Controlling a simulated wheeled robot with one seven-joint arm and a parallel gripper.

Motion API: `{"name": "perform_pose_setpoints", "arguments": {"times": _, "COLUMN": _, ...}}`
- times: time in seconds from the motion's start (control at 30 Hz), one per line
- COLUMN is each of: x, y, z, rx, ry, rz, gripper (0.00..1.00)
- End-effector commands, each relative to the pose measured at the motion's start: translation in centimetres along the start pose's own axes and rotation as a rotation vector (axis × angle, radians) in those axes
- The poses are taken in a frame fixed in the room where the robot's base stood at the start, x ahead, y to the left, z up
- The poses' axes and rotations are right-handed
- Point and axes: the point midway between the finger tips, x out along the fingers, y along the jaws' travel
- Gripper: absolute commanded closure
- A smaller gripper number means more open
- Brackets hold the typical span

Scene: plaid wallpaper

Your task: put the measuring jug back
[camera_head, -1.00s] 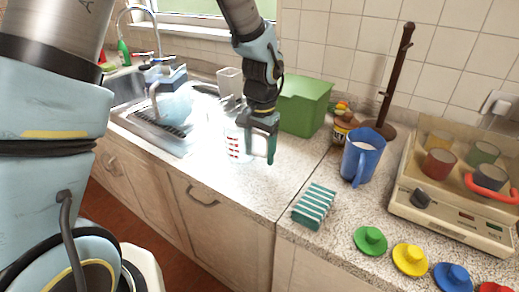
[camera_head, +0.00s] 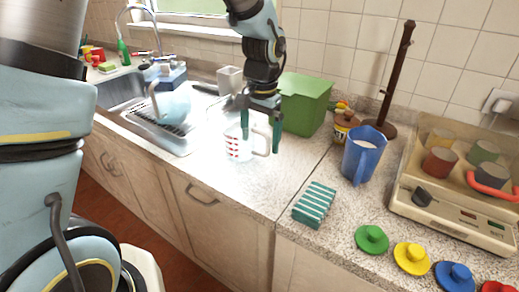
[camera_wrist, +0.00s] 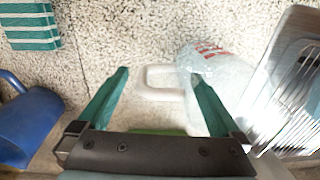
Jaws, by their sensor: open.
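The measuring jug (camera_head: 234,147) is clear, with red markings and a pale handle (camera_head: 262,141). It stands on the speckled counter between the sink and the green box. My gripper (camera_head: 261,143) is open just above and around the handle, one teal finger towards the jug body, the other on the handle's far right side. In the wrist view the jug (camera_wrist: 218,72) lies at the right and its handle (camera_wrist: 160,92) shows between the open fingers of my gripper (camera_wrist: 158,75). I cannot tell whether a finger touches it.
The sink drainer (camera_head: 165,128) is left of the jug. A green box (camera_head: 303,105) stands close behind my gripper. A blue pitcher (camera_head: 361,158), a striped sponge (camera_head: 314,204) and a jar (camera_head: 345,124) are to the right. The counter in front of the jug is clear.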

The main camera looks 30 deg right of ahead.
Motion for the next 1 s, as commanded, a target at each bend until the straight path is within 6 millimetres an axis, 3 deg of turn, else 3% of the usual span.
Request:
{"name": "perform_pose_setpoints", "arguments": {"times": 0.3, "x": -6.2, "y": -0.1, "z": -0.1, "rx": -0.003, "ry": 0.004, "rz": 0.0, "gripper": 0.0}}
{"name": "perform_pose_setpoints", "arguments": {"times": 0.5, "x": -7.9, "y": 0.0, "z": 0.0, "rx": -0.001, "ry": 0.0, "rz": 0.0, "gripper": 0.0}}
{"name": "perform_pose_setpoints", "arguments": {"times": 0.73, "x": -8.1, "y": -0.4, "z": 0.2, "rx": -0.012, "ry": -0.001, "rz": 0.001, "gripper": 0.0}}
{"name": "perform_pose_setpoints", "arguments": {"times": 0.87, "x": -7.2, "y": -4.0, "z": 2.6, "rx": -0.113, "ry": 0.006, "rz": 0.001, "gripper": 0.0}}
{"name": "perform_pose_setpoints", "arguments": {"times": 1.0, "x": -5.6, "y": -10.2, "z": 8.3, "rx": -0.327, "ry": 0.026, "rz": 0.002, "gripper": 0.0}}
